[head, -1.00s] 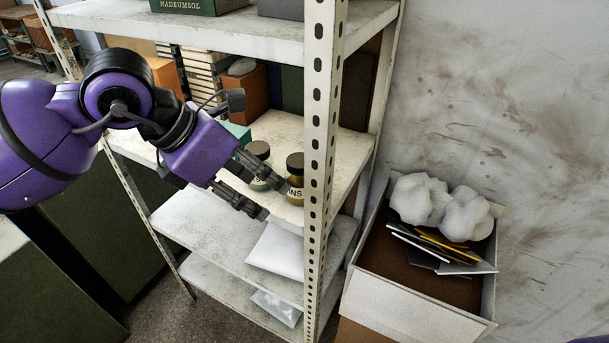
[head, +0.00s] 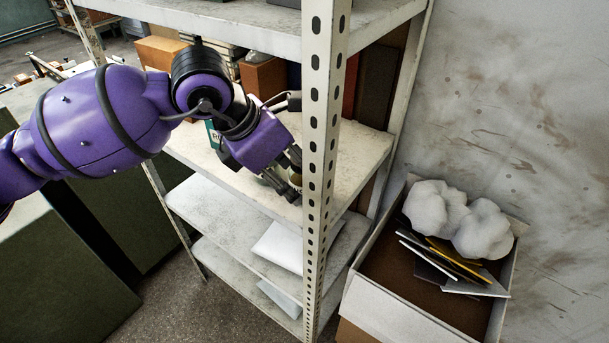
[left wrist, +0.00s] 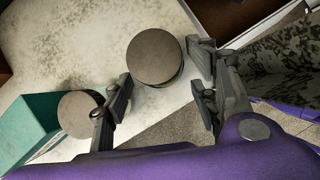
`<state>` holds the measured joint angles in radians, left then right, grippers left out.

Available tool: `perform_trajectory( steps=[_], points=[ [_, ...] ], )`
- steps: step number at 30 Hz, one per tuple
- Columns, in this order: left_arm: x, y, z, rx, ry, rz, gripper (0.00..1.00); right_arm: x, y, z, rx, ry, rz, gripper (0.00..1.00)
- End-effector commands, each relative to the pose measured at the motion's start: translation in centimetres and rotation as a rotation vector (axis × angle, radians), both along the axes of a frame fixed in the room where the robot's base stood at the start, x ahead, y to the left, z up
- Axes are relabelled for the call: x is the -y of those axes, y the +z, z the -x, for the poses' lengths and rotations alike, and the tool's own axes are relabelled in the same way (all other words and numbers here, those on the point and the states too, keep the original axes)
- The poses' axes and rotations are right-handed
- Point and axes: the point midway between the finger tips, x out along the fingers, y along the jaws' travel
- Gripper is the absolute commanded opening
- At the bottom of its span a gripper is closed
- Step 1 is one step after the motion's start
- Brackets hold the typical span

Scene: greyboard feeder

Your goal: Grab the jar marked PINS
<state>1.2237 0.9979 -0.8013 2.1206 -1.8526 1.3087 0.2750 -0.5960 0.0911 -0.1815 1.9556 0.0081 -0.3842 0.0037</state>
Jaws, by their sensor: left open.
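My left gripper (head: 287,172) is open over the middle shelf. In the left wrist view its two fingers (left wrist: 163,95) point toward a jar with a round brown lid (left wrist: 154,56), which stands just beyond and between the fingertips. No label is readable there; from its place nearest the shelf post, this looks like the PINS jar. In the head view only a scrap of a jar (head: 297,182) shows by the fingers, mostly hidden by my gripper and the post. A second round-lidded jar (left wrist: 78,114) stands left of the left finger, partly covered by it.
A teal box (left wrist: 25,125) stands beside the second jar. The perforated shelf post (head: 318,130) rises close to the right of my gripper. The upper shelf (head: 230,27) hangs above my arm. An open carton (head: 385,310) of white lumps and flat pieces stands right. Shelf room behind the jars is bare.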

Motion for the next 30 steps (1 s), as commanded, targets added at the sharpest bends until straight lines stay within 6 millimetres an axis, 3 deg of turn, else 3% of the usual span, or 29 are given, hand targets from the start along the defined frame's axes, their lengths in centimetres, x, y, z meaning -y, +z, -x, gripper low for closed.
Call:
perform_trajectory(
  steps=[6,14,25,30],
  points=[
    [1.3,-2.2,-0.7,0.000,0.001,0.000,0.54,-0.2,0.4,-0.2,0.004,-0.004,-0.005,0.11],
    [1.4,-2.5,-0.8,0.001,0.000,0.000,0.54,-0.2,0.3,-0.2,0.004,-0.007,-0.006,0.11],
    [1.4,-2.5,-0.8,0.001,0.000,0.001,0.08,-0.1,0.4,-0.3,0.005,-0.008,-0.005,0.11],
    [1.4,-2.4,-0.8,0.002,0.000,0.002,0.07,-0.1,0.5,-0.4,0.008,-0.006,-0.003,0.11]
  ],
)
